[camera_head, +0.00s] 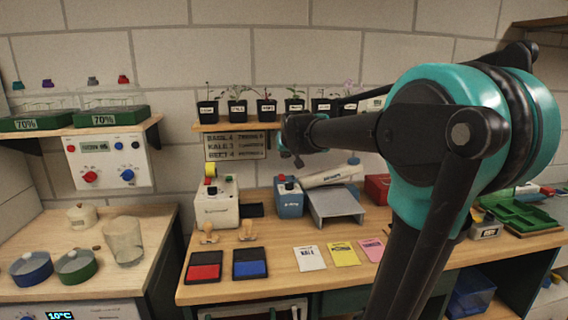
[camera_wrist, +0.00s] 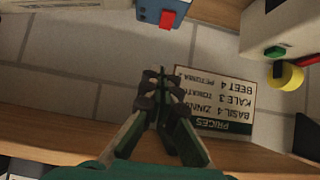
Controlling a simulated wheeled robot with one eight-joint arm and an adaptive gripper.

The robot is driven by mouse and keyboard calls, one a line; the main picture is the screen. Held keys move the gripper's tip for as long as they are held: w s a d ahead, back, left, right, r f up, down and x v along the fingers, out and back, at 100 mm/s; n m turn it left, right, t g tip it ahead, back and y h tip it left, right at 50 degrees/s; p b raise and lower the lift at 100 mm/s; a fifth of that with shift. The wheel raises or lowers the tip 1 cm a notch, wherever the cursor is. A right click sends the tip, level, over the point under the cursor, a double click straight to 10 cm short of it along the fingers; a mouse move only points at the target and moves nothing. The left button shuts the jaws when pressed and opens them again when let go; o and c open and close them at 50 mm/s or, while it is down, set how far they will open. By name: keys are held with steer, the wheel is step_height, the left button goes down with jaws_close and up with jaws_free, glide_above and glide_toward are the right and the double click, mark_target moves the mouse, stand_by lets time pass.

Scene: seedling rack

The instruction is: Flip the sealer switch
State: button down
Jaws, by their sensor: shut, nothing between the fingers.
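A small blue box (camera_head: 289,203) with a red switch-like part (camera_head: 289,179) on top stands on the bench, left of a grey sloped stand. Its lettering is too small to read, so I cannot confirm it is the sealer. In the wrist view, which is upside down, the blue box (camera_wrist: 163,8) and its red part (camera_wrist: 167,19) are at the top edge, beyond my fingertips. My gripper (camera_wrist: 160,75) is shut and empty, apart from the box. In the head view my gripper (camera_head: 297,158) hangs above and behind the blue box, near the wall.
A price sign (camera_head: 235,146) and a shelf (camera_head: 238,126) of potted seedlings are close to my gripper. Ink pads (camera_head: 250,263) and seed packets (camera_head: 345,254) lie in front.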

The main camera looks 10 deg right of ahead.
glide_above(282, 175)
steer(key=s, duration=0.2)
step_height(282, 175, down, 6)
steer(key=shift+r, duration=0.1)
step_height(282, 175, down, 2)
steer(key=shift+w+f, duration=0.1)
steer(key=shift+f, duration=0.1)
steer(key=shift+w+f, duration=0.1)
steer(key=shift+f, duration=0.55)
steer(key=shift+w+f+g, duration=0.1)
steer(key=shift+f+g, duration=0.1)
steer(key=shift+g, duration=0.2)
steer(key=shift+w, duration=0.2)
steer(key=shift+w+r, duration=0.15)
steer(key=shift+w, duration=0.5)
